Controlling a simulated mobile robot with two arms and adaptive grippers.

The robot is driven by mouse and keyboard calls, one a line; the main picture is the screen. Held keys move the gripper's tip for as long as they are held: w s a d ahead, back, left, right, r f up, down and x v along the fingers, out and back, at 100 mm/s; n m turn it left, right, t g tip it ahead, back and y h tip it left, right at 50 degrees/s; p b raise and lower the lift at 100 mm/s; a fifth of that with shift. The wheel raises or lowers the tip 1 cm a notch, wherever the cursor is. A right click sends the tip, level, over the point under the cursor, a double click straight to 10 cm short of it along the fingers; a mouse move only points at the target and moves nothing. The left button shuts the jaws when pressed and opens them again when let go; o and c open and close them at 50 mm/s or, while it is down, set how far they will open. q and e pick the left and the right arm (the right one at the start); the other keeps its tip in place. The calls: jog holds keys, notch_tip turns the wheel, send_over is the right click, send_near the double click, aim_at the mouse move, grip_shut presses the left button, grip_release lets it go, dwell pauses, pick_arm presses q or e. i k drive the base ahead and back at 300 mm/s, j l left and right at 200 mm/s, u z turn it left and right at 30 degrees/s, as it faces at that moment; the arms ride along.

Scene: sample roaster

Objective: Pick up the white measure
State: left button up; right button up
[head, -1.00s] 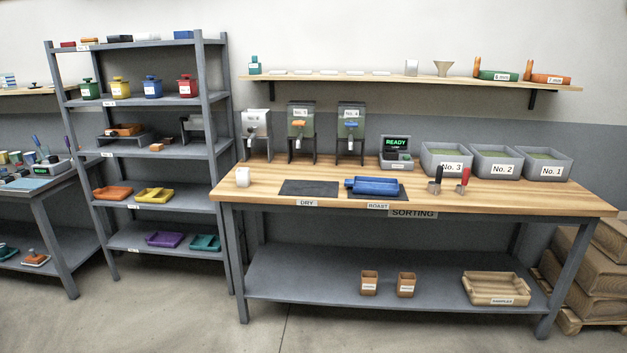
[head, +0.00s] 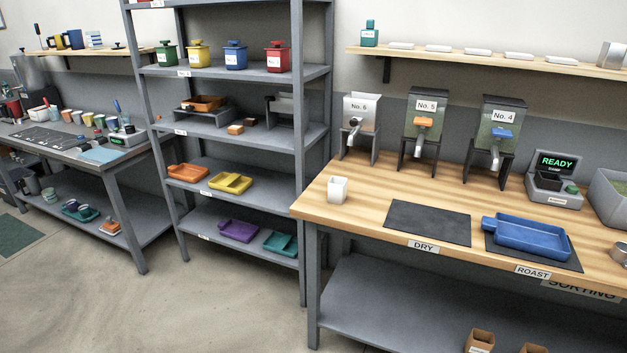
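The white measure (head: 337,189) is a small white open-topped cup. It stands upright on the left end of the wooden sorting table (head: 365,215), in front of the dispenser marked No. 6 (head: 359,125). Nothing is touching it. Neither of my grippers shows in the head view.
A black DRY mat (head: 427,222) lies right of the measure. A blue tray (head: 533,236) rests on the ROAST mat (head: 570,264). Dispensers stand behind, with a READY scale (head: 553,183) at right. A grey shelf rack (head: 312,100) stands left of the table. Floor (head: 228,300) in front is clear.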

aim_at(336, 185)
jog(key=i+j+z, duration=0.65)
jog(key=j, duration=0.35)
jog(key=i+j+z, duration=0.25)
jog(key=j, duration=0.15)
